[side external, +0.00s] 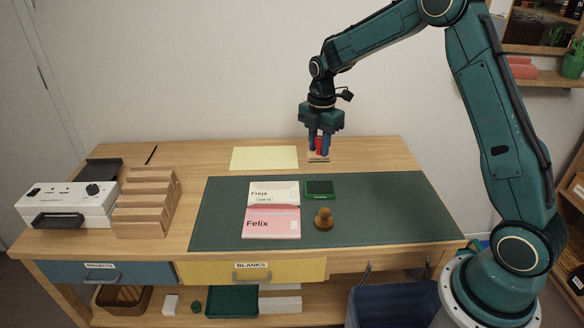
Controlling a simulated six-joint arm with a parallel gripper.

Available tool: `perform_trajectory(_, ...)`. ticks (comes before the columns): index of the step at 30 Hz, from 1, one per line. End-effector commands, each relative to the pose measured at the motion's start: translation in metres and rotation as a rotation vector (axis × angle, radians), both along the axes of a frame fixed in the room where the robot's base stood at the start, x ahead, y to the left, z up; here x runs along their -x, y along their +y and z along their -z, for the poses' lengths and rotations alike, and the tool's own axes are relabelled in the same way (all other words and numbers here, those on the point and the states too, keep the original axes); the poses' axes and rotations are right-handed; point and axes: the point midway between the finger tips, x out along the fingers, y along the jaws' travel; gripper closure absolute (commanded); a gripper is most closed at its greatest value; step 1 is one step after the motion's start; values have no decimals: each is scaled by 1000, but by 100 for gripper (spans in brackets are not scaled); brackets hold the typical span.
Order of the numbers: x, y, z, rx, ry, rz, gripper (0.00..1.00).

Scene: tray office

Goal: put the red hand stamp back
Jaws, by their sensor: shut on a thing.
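My gripper (319,150) points straight down over the back of the desk, behind the dark green mat. Its blue fingers are shut on the red hand stamp (319,143), of which only a little red shows between them. A small tan piece with a dark lower edge (318,157) shows right at the fingertips. I cannot tell whether it is the stamp's base or a separate rest, or whether the stamp touches the desk.
The green mat (400,215) holds a green ink pad (320,189), a brown knobbed stamp (323,219), and the Freja (262,190) and Felix (270,230) papers. A yellow sheet (264,158) lies left of my gripper. A wooden sorter (145,205) and white machine (65,203) stand left.

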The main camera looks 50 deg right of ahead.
Motion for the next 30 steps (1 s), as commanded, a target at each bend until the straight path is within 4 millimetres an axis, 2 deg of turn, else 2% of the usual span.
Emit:
perform_trajectory(18,0,0,114,0,2,0,89)
perform_trajectory(24,0,0,132,0,0,0,89)
perform_trajectory(30,-1,0,133,0,-1,0,89)
